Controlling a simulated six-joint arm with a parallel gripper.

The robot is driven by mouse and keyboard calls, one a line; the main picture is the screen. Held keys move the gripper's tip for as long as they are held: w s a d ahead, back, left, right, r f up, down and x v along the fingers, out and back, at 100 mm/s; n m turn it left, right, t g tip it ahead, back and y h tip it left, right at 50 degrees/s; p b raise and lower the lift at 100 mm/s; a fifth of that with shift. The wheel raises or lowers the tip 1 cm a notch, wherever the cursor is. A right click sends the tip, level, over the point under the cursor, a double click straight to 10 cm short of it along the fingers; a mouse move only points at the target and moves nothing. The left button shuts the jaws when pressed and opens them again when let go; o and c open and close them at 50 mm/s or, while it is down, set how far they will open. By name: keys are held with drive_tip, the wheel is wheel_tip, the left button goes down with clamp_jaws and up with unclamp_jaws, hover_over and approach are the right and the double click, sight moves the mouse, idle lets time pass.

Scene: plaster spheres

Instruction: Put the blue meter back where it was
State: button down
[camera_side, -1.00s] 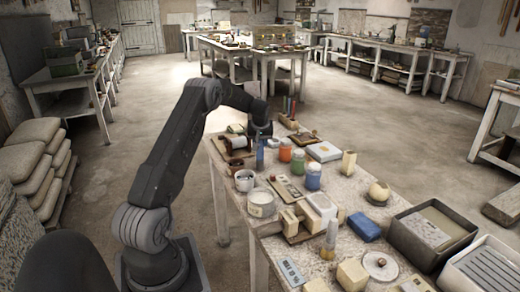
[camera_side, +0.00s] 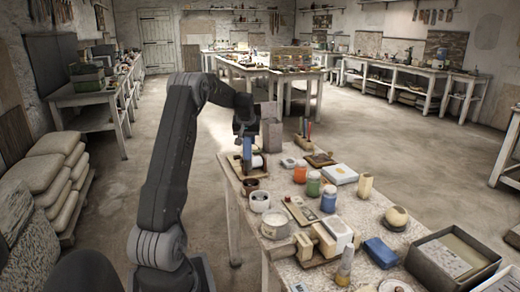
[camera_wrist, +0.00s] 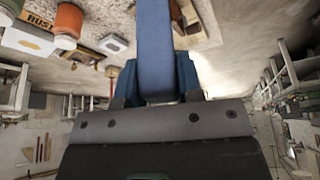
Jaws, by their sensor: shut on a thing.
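My gripper (camera_side: 245,137) is shut on the blue meter (camera_side: 247,153), which hangs below it at the far left end of the near bench. In the wrist view the blue meter (camera_wrist: 155,45) runs up from the middle of the picture, in front of my gripper (camera_wrist: 155,88). In the side view it overlaps the spool (camera_side: 258,163) on its wooden base. I cannot tell whether its lower end touches anything. Its face and any marks are not readable.
The bench (camera_side: 246,207) is crowded. An orange jar (camera_side: 299,173), a green jar (camera_side: 313,184) and a blue jar (camera_side: 328,200) stand right of the spool. A white box (camera_side: 340,174) is behind them, and a small dark cup (camera_side: 249,186) is in front of the spool.

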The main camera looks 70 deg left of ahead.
drive_tip(key=shift+s+r+m, duration=0.25)
drive_tip(key=shift+s+m, duration=0.15)
drive_tip(key=shift+m, duration=0.1)
drive_tip(key=m+t, duration=0.1)
drive_tip(key=m, duration=0.2)
drive_tip(key=shift+r+h, duration=0.1)
drive_tip(key=shift+h, duration=0.3)
drive_tip(key=shift+w+d, duration=0.1)
drive_tip(key=shift+w, duration=0.05)
drive_tip(key=w+d+f, duration=0.2)
drive_tip(key=w+f, duration=0.9)
drive_tip(key=shift+d, duration=0.35)
drive_tip(key=shift+f, duration=0.1)
drive_tip(key=c, duration=0.8)
unclamp_jaws()
